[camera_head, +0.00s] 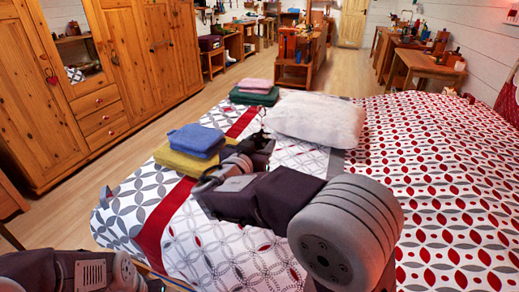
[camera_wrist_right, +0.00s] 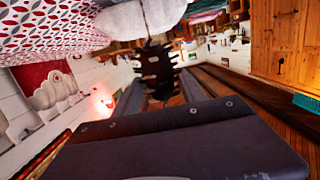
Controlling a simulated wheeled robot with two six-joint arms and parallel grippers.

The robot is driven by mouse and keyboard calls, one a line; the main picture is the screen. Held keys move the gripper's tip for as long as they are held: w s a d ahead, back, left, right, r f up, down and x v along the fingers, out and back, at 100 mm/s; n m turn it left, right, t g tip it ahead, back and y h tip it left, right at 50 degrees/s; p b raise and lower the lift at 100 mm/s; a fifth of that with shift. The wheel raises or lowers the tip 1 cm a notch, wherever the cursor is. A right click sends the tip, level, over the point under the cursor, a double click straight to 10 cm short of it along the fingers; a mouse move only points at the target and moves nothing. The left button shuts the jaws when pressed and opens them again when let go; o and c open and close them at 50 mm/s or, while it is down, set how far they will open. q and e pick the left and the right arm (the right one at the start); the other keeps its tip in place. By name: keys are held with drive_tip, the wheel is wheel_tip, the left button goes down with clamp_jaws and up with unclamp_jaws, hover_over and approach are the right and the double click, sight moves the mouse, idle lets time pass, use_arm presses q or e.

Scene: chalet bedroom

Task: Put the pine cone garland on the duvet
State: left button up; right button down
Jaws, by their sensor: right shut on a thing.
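The patterned duvet (camera_head: 435,165), white with red and grey shapes, covers the bed; it shows at the upper left of the right wrist view (camera_wrist_right: 50,32). My right gripper (camera_head: 238,160) is over the left part of the bed. In the right wrist view my right gripper (camera_wrist_right: 160,88) is shut on a dark, jagged thing with brown bits (camera_wrist_right: 155,68), which looks like the pine cone garland. In the head view the garland is mostly hidden by the gripper and hard to tell apart from it. Part of my left arm shows at the lower left; its gripper is out of view.
Folded blue (camera_head: 196,139) and yellow (camera_head: 190,162) cloths lie beside my right gripper. A white pillow (camera_head: 318,120) and folded pink and green cloths (camera_head: 255,92) lie beyond. Wooden wardrobes (camera_head: 150,50) stand left, with clear floor between them and the bed.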

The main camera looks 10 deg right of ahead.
drive_tip(key=shift+f, duration=0.45)
drive_tip(key=shift+f+b, duration=0.15)
drive_tip(key=shift+b, duration=0.2)
drive_tip(key=c, duration=0.7)
unclamp_jaws()
drive_tip(key=shift+o, duration=0.2)
